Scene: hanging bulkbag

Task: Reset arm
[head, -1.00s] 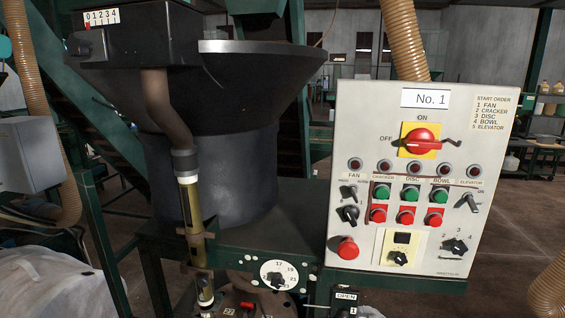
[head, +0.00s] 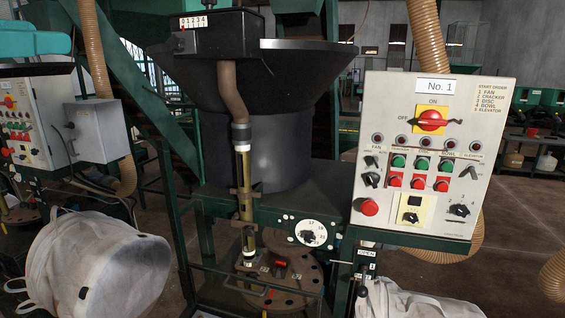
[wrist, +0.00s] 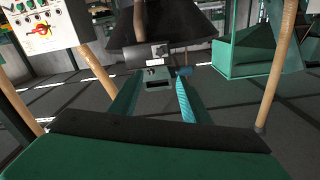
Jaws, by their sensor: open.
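The grey control panel (head: 428,225) marked No. 1 stands at the right of the head view. Its red rotary switch (head: 431,121) sits on a yellow plate, with green and red buttons below. Part of a similar panel with a red switch (wrist: 40,32) shows at the upper left of the wrist view. I see nothing held in either view.
A black hopper (head: 270,80) on a green frame stands left of the panel. White bags lie at lower left (head: 100,262) and lower right (head: 425,303). A second panel (head: 28,125) is at far left. Tan hoses (head: 428,35) hang around. Open floor shows at right.

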